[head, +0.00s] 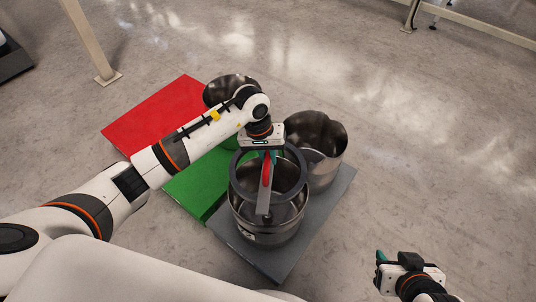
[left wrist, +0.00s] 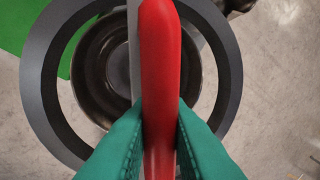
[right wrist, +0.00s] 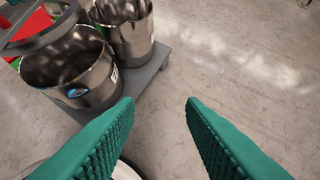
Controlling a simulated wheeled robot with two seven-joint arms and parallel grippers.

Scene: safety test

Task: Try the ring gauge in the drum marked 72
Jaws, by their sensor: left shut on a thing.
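The ring gauge is a dark grey ring (head: 236,180) with a flat bar across it and a red handle (left wrist: 160,60). My left gripper (head: 267,153) is shut on the red handle. The ring is over the mouth of the front steel drum (head: 268,228), slightly off-centre, and in the right wrist view (right wrist: 88,15) it seems to be above the rim. The front drum has a small label, too small to read, so I cannot tell which drum is marked 72. My right gripper (right wrist: 160,108) is open and empty, away to the right of the drums.
A second steel drum (head: 325,165) stands behind right on the same grey platform (head: 275,262). A third drum (head: 225,88) stands further back, partly behind my left arm. A green block (head: 203,190) and a red block (head: 150,110) lie left. The floor to the right is clear.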

